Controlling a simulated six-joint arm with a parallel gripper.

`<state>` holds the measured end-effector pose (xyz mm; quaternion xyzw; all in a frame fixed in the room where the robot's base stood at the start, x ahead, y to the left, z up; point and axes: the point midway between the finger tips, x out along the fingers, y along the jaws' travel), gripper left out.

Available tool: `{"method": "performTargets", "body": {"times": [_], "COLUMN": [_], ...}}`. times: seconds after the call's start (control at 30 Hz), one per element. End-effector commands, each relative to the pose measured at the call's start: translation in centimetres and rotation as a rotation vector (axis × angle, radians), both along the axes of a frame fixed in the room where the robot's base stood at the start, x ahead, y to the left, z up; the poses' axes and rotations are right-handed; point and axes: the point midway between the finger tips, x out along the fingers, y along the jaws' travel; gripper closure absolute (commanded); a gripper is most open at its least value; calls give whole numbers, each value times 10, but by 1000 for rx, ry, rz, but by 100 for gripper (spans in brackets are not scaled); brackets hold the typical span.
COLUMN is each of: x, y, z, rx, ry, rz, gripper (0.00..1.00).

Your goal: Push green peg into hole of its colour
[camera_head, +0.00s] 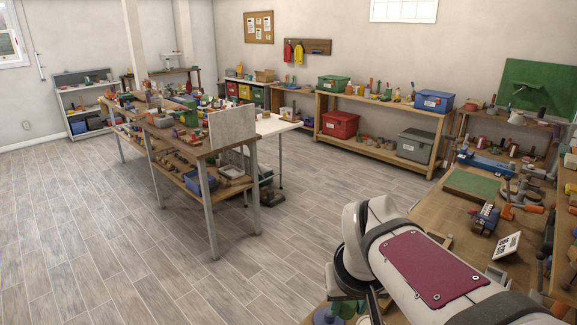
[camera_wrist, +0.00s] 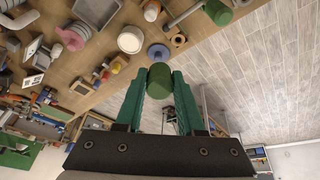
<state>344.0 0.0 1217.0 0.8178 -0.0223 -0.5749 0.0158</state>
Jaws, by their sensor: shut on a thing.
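The green peg (camera_wrist: 160,82) is a short dark green cylinder in the wrist view. My gripper (camera_wrist: 160,76) has green fingers, one on each side of the peg, and is shut on it. A blue-purple round piece (camera_wrist: 157,51) shows just beyond the peg; I cannot tell whether they touch. I cannot make out a green-coloured hole in either view. In the head view my white arm covers most of the gripper, and only some green shows at the lower edge.
The wooden workbench (camera_head: 470,208) is crowded with tools and parts. In the wrist view a white round container (camera_wrist: 130,39), a wooden nut-like ring (camera_wrist: 178,40) and another green cylinder (camera_wrist: 218,12) lie near the peg. The tiled floor (camera_head: 130,235) beside the bench is clear.

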Motion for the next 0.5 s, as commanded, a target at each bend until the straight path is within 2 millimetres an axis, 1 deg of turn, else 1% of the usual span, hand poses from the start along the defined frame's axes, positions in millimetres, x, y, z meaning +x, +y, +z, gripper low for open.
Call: {"method": "performTargets", "body": {"times": [0.27, 0.33, 0.37, 0.43, 0.47, 0.5], "x": [1, 4, 7, 22, 31, 43], "y": [0, 1, 2, 6, 8, 12], "z": [0, -2, -5, -17, -25, -38], "rx": [0, 2, 4, 14, 21, 29], "ry": [-1, 7, 17, 55, 79, 113], "rz": [0, -2, -4, -13, -19, -29], "gripper": [100, 100, 100, 100, 100, 100]}}
